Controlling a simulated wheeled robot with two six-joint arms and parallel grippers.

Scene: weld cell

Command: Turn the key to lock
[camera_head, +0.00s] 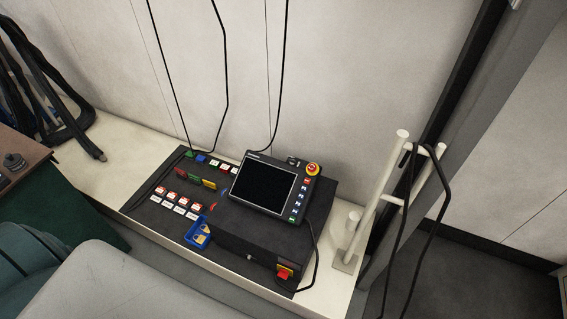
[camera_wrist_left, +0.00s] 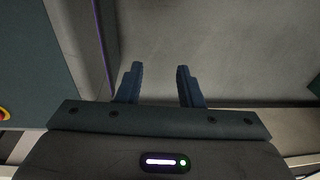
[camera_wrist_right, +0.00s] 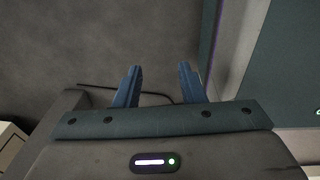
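A black teach pendant (camera_head: 264,184) with a dark screen lies tilted on a dark control panel (camera_head: 232,232) in the head view. Its right side has a red and yellow emergency stop (camera_head: 312,169), several small buttons and a small dark switch (camera_head: 293,161) at the top edge. I cannot make out a key on it. My left gripper (camera_wrist_left: 159,70) is open and empty in the left wrist view. My right gripper (camera_wrist_right: 158,70) is open and empty in the right wrist view. Neither shows in the head view.
Coloured tags and red-white labels (camera_head: 181,204) lie left of the pendant. A white post frame (camera_head: 372,222) with hanging black cable stands right. Thick black hoses (camera_head: 60,110) hang at left.

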